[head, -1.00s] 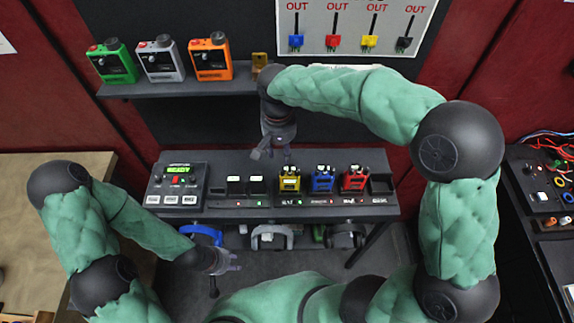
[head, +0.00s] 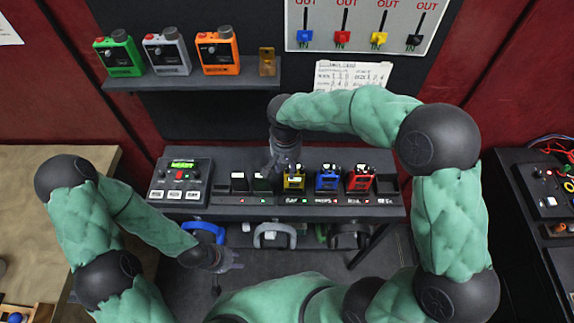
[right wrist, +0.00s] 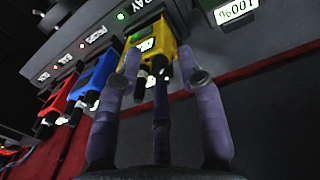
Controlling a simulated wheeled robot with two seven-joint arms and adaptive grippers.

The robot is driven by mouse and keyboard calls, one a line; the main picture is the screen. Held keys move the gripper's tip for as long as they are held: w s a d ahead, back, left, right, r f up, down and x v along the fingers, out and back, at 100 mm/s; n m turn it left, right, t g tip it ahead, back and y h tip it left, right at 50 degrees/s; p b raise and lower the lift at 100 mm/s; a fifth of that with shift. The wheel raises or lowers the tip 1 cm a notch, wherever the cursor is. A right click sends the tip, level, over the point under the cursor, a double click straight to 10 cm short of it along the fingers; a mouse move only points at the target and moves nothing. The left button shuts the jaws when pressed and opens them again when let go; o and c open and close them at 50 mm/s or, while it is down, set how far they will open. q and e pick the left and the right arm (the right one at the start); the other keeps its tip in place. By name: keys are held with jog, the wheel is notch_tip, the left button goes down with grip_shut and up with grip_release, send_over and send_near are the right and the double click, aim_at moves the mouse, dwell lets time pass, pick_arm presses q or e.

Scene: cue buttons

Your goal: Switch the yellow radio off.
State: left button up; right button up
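The yellow radio (head: 293,181) stands in the dock on the bench, left of the blue radio (head: 327,180) and red radio (head: 360,180). In the right wrist view the yellow radio (right wrist: 152,48) is near the middle, and a green light (right wrist: 120,16) shows on the dock by its slot. My right gripper (head: 271,172) is just left of the yellow radio's top. In the wrist view its fingers (right wrist: 160,75) are spread, with the yellow radio beyond them; contact cannot be told. My left gripper (head: 237,261) is open and empty below the bench front.
Green, grey and orange devices (head: 218,54) stand on the shelf (head: 190,80) above. A box with a lit display (head: 181,178) is at the bench's left end. A lever panel (head: 360,25) hangs behind.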

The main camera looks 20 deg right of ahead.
grip_shut()
jog(key=shift+n, duration=0.3)
jog(key=shift+n+p, duration=0.45)
jog(key=shift+n, duration=0.85)
jog(key=shift+o, duration=0.8)
grip_release()
